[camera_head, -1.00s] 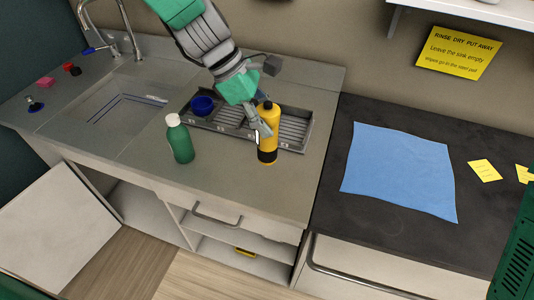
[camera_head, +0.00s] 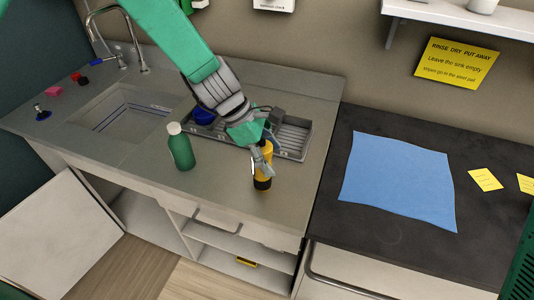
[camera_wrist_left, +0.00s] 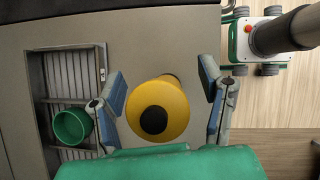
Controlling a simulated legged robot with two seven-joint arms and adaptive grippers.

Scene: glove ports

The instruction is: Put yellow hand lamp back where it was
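The yellow hand lamp (camera_head: 263,171) is a yellow cylinder with a black lower band, on the grey counter near its front edge. My left gripper (camera_head: 266,158) is at its upper part and hides some of it. In the left wrist view the lamp (camera_wrist_left: 160,107) is seen end-on, with a black disc on its end. It lies between the spread fingers of the left gripper (camera_wrist_left: 162,88), with a visible gap on each side. The left gripper is open. My right gripper is not in view.
A green bottle (camera_head: 181,149) stands left of the lamp. The drying rack (camera_head: 295,137) is behind, with a blue cup (camera_head: 203,116); the left wrist view also shows a green cup (camera_wrist_left: 73,127) there. The sink (camera_head: 120,112) is left. A blue cloth (camera_head: 398,180) lies on the dark worktop.

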